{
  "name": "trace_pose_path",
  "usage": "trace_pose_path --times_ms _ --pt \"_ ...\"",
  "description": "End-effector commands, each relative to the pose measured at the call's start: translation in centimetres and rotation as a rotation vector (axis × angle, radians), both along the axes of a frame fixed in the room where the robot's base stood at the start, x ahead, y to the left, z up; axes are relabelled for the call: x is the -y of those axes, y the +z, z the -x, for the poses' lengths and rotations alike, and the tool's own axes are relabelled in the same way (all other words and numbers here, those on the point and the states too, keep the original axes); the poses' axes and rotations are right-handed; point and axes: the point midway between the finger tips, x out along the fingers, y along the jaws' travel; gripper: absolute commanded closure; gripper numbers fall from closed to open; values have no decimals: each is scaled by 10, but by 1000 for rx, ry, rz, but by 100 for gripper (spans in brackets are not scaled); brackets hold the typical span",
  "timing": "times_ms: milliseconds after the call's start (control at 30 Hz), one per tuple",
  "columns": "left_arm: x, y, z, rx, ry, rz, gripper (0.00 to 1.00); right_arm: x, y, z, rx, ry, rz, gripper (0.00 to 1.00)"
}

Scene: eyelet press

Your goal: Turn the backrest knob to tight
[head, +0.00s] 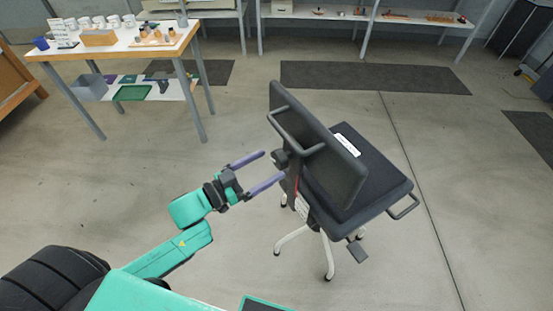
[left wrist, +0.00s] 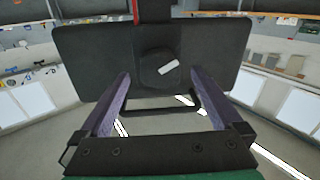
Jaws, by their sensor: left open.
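The office chair (head: 345,180) stands on the floor with its dark backrest (head: 318,140) turned toward my left arm. The backrest knob (left wrist: 160,70) is a dark round knob with a slanted white mark, on the back of the backrest in the left wrist view. In the head view the knob (head: 281,158) is a small dark shape near the fingertips. My left gripper (head: 272,165) is open. Its two purple fingers point at the knob, one toward each side, with visible gaps; I cannot tell how far the tips are from it in depth. My right gripper is not in view.
A metal handle bar (head: 296,131) juts from the backrest close to the left fingers. A wooden-topped table (head: 120,48) with cups stands at the back left. Shelves (head: 370,17) line the far wall. The floor left of the chair is clear.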

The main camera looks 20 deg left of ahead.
Motion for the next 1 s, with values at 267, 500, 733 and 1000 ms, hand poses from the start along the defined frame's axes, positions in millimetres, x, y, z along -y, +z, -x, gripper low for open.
trace_pose_path --times_ms 267,500,733,1000 --pt "24 1 -29 2 0 -1 0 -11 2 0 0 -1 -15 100" --pt "24 0 -29 0 0 -1 4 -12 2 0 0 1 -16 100" --pt "24 0 -29 0 0 -1 82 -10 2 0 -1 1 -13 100" --pt "24 0 -29 19 0 -20 82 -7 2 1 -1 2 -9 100"
